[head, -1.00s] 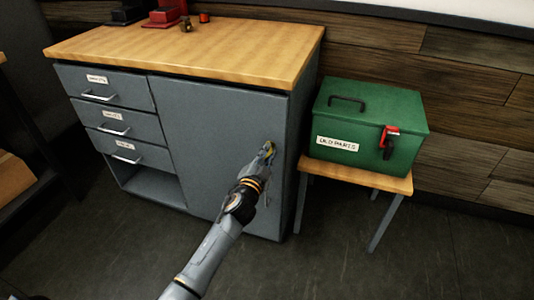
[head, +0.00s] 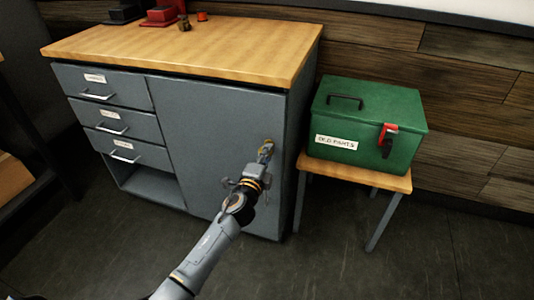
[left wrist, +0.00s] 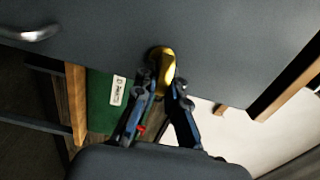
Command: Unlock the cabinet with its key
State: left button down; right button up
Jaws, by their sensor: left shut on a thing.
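The grey cabinet (head: 210,140) has a plain door on its right side; the door's grey face also fills the upper part of the left wrist view (left wrist: 235,50). My left gripper (head: 266,149) is at the upper right part of this door. In the left wrist view my left gripper (left wrist: 167,88) is shut on a yellow key (left wrist: 166,65), whose rounded yellow part shows between the fingertips, against the door. My right gripper is not in view.
A green box (head: 368,120) labelled "OLD PARTS" with a red latch stands on a small wooden stool (head: 318,166) right of the cabinet. Three labelled drawers (head: 110,115) are left of the door. Small items stand on the wooden top (head: 200,48). The floor in front is open.

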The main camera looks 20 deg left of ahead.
pick_arm(q)
jog(key=shift+m, duration=0.3)
jog(key=c, duration=1.4)
grip_release()
jog(key=shift+s, duration=0.1)
jog(key=s, duration=1.2)
jog(key=shift+a, duration=0.2)
jog(key=shift+f, duration=0.1)
